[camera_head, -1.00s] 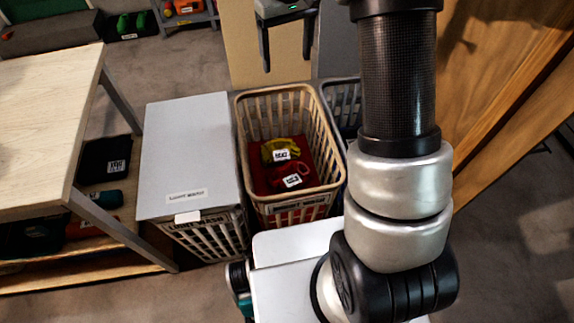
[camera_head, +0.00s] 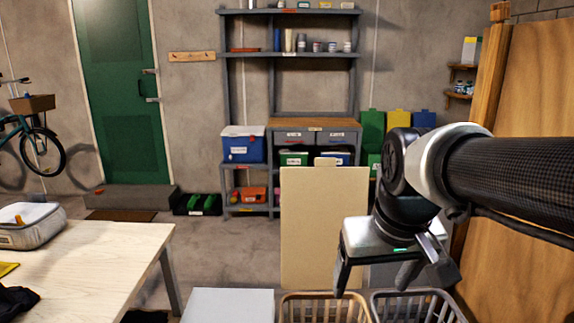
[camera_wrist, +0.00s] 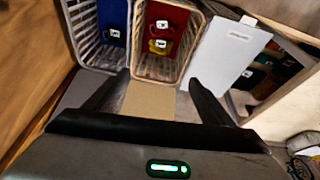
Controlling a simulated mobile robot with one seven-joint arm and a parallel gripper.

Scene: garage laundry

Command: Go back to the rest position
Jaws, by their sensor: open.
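My gripper (camera_head: 372,285) is open and empty in the head view, held above the laundry baskets with its fingers pointing down. In the wrist view my gripper (camera_wrist: 150,95) shows its two dark fingers spread apart with nothing between them. Beyond the fingers stands a beige basket (camera_wrist: 138,63) with a red lining, holding a yellow item (camera_wrist: 158,46) and a red item (camera_wrist: 162,26), each with a white label. The rims of the beige basket (camera_head: 283,308) and a grey basket (camera_head: 452,306) show at the bottom of the head view.
A closed light-grey lidded hamper (camera_head: 228,306) stands left of the baskets. A wooden table (camera_head: 95,262) with a grey bag (camera_head: 32,226) is at the left. A tan board (camera_head: 322,225) stands behind the baskets. A wooden panel (camera_head: 525,130) is close at the right.

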